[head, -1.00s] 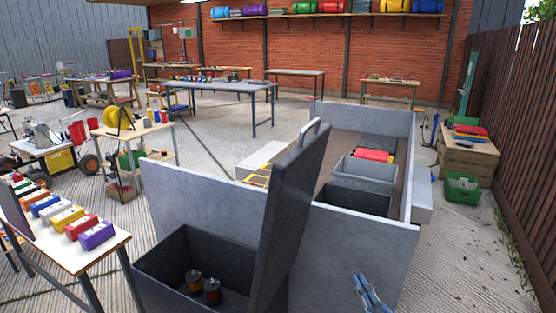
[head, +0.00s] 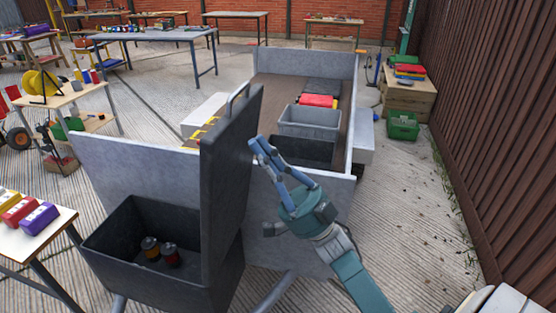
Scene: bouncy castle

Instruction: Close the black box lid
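The black box (head: 112,262) stands at the lower left, open at the top, with two small cans (head: 160,251) inside. I cannot tell whether the tips touch the lid. My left gripper is out of view.
A grey-walled trailer (head: 130,165) stands behind the box, holding a grey bin (head: 310,122) and a red item (head: 318,101). A table (head: 52,236) with coloured blocks is at the left. A wooden fence (head: 480,130) runs along the right. Floor between trailer and fence is mostly clear.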

